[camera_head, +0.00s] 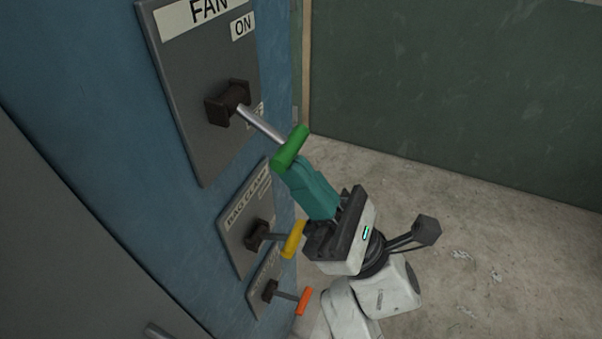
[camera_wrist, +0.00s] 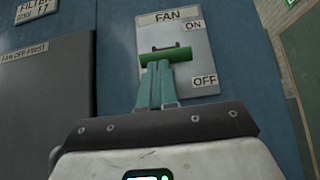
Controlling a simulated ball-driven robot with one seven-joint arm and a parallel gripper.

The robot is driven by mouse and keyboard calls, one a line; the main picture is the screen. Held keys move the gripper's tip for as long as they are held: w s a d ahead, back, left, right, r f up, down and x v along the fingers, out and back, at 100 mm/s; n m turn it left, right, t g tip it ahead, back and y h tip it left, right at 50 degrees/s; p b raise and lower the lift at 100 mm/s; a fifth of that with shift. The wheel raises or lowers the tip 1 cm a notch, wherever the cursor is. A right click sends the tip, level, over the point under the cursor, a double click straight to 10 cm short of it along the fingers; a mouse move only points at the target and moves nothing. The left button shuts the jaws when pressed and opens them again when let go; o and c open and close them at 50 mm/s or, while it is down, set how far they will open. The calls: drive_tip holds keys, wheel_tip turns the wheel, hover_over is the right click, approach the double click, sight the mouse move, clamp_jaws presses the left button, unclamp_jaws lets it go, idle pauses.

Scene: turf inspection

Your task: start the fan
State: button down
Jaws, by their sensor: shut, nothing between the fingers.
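The fan lever has a green grip (camera_head: 290,147) on a grey metal rod that sticks out from a dark bracket on the grey FAN plate (camera_head: 190,70). In the wrist view the green grip (camera_wrist: 166,54) lies crosswise, between the heights of the ON label (camera_wrist: 194,26) and the OFF label (camera_wrist: 205,81). My gripper (camera_head: 303,172) has teal fingers, shut and empty. Their tips are right at the underside of the green grip. In the wrist view the fingers (camera_wrist: 157,76) rise to the grip's lower edge. I cannot tell whether they touch it.
Below the FAN plate are a yellow-handled lever (camera_head: 293,240) on a BAG CLAMP plate and an orange-handled lever (camera_head: 304,301), close to my gripper. A FAN OFF FIRST label (camera_wrist: 25,52) is on a grey panel at left. Open concrete floor (camera_head: 480,250) lies to the right.

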drive_tip(key=shift+d+r, duration=0.1)
drive_tip(key=shift+r, duration=0.1)
wheel_tip(320, 180, up, 10)
drive_tip(key=d+h, duration=0.1)
drive_tip(key=d, duration=0.1)
drive_tip(key=shift+s+g+h+p, duration=0.3)
drive_tip(key=shift+s+h+p, duration=0.05)
drive_tip(key=shift+s+h, duration=0.05)
idle(0.5)
drive_tip(key=shift+a, duration=0.1)
idle(0.6)
